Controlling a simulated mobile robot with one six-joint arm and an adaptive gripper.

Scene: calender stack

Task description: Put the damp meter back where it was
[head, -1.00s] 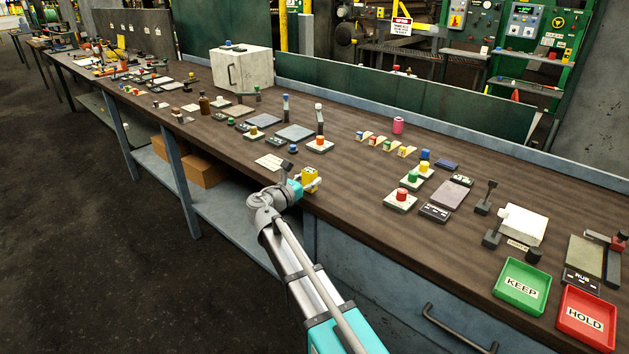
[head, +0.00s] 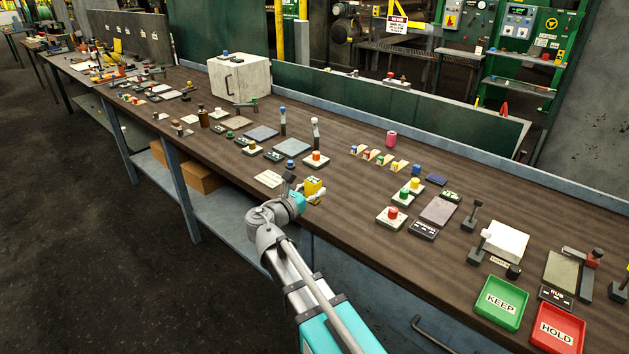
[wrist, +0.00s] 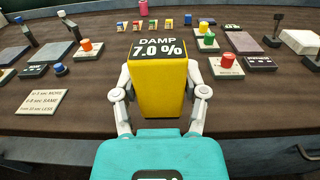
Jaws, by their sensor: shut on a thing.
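The damp meter (wrist: 158,78) is a yellow block with a dark top reading "DAMP 7.0 %". It fills the middle of the wrist view and shows small and yellow in the head view (head: 313,187). My gripper (wrist: 158,98) is shut on it, one white finger on each side. In the head view my gripper (head: 309,196) is at the front edge of the bench. I cannot tell whether the meter touches the bench top.
A card with writing (wrist: 41,102) lies left of the meter. Red (wrist: 227,65) and orange (wrist: 88,49) button blocks stand on either side. Small coloured blocks (head: 378,157) stand farther back. Bare bench lies behind the meter.

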